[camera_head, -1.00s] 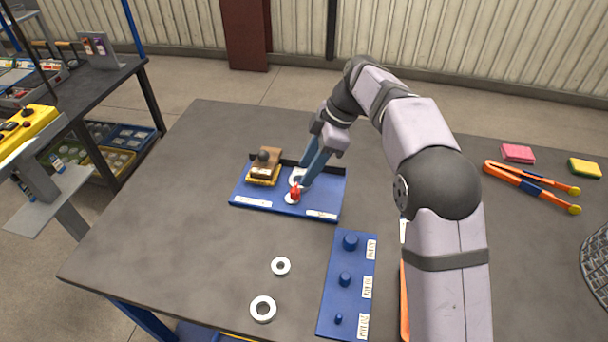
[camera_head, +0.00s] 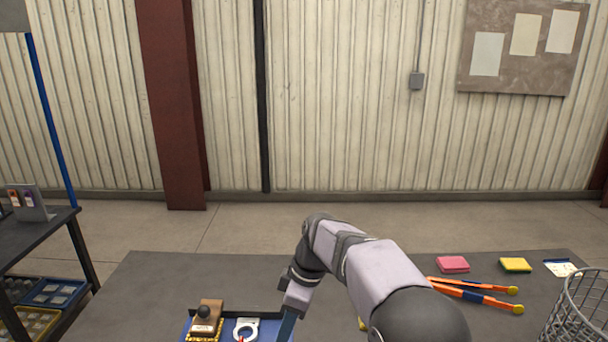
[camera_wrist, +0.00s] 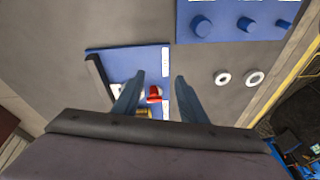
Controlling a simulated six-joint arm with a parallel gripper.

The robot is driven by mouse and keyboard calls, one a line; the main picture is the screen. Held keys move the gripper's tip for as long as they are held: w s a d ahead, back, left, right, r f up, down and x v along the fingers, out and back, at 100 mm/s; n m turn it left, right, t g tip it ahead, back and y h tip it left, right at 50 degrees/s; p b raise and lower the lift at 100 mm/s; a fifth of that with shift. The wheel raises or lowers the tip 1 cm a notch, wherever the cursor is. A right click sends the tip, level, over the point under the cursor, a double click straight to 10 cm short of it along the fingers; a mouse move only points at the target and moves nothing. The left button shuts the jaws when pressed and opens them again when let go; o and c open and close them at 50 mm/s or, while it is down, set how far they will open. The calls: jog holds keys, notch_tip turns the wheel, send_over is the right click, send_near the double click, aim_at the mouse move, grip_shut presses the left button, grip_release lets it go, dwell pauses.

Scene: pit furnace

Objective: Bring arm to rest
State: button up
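My gripper (camera_wrist: 160,76) is open in the wrist view, its two blue-grey fingers spread with a clear gap. A small red-topped piece (camera_wrist: 154,94) shows between the fingers, nearer the left one. It appears to be on the blue tray (camera_wrist: 115,62) beyond them; I cannot tell the distance. In the head view my arm reaches down at the bottom centre. One finger shows beside the tray, and the fingertips are cut off by the frame edge. A white ring-shaped piece (camera_head: 246,325) lies on the tray.
A wooden block with a dark knob (camera_head: 207,318) stands at the tray's left. A blue peg board (camera_wrist: 222,20) and two white rings (camera_wrist: 222,77) lie on the table.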

jog(key=s+d+f+m+h+p, duration=0.1)
jog(key=s+d+m, duration=0.4)
jog(key=s+d, duration=0.1)
jog(key=s+d+f+m+h+p, duration=0.1)
jog(key=s+d+m+p, duration=0.1)
jog(key=s+d+m, duration=0.3)
jog(key=s+d+f+m+h+p, duration=0.1)
jog(key=s+d+m, duration=0.4)
jog(key=s, duration=0.5)
jog(key=shift+s+d+f+t+p, duration=0.1)
jog(key=shift+d+f+t+p, duration=0.05)
jog(key=shift+d, duration=0.55)
jog(key=shift+d+f+t+p, duration=0.1)
jog(key=shift+d+t+p, duration=0.05)
jog(key=shift+d, duration=0.5)
jog(key=shift+s+d+f+m, duration=0.2)
jog(key=shift+s+m, duration=0.1)
jog(key=shift+s, duration=0.2)
